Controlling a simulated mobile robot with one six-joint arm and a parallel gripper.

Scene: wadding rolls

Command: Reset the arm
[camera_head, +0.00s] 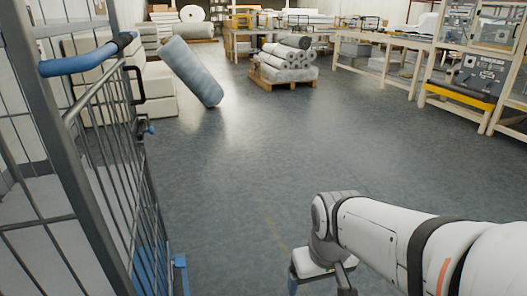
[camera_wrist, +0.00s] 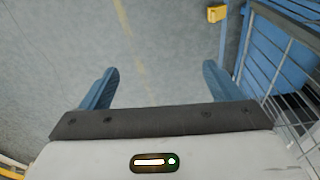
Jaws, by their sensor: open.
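My gripper shows in the wrist view (camera_wrist: 161,85) with its two blue fingers spread wide apart and nothing between them. Bare grey floor with a faint yellow line lies below it. In the head view my white arm reaches in from the lower right. The gripper end (camera_head: 318,286) points down near the bottom edge, and its fingertips are partly cut off by the frame. The gripper touches nothing that I can see.
A wire cage trolley (camera_head: 115,200) with a blue handle stands close on the left; its blue frame (camera_wrist: 275,50) shows at the wrist view's right. A blue-grey roll (camera_head: 191,72) leans by white blocks (camera_head: 155,93). Rolls lie on a pallet (camera_head: 283,82). Workbenches line the right. The middle floor is clear.

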